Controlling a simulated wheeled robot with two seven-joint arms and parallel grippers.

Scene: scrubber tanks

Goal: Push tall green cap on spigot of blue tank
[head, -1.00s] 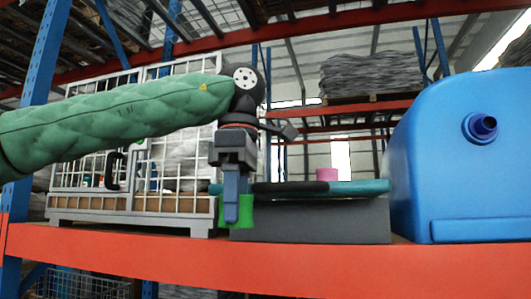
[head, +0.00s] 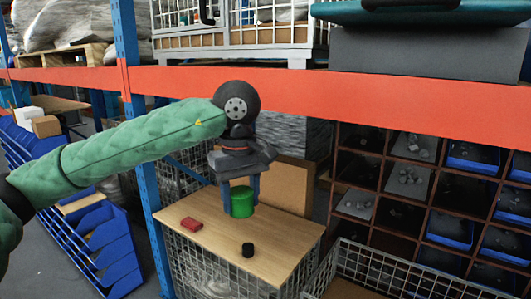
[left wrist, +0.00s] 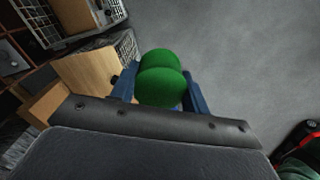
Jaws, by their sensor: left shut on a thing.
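My left gripper (head: 240,205) is shut on the tall green cap (head: 240,203), its blue fingers on either side of it. The gripper points down and holds the cap in the air, in front of a wooden tabletop in the head view. In the left wrist view the green cap (left wrist: 162,80) sits between the two blue fingers and looks like two rounded green lobes. The blue tank and its spigot are in neither view now. My right gripper is not in view.
An orange shelf beam (head: 400,93) runs above. A compartment rack (head: 435,170) stands at the right, blue bins (head: 95,245) at the left. A wire cage (head: 385,272) is lower right.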

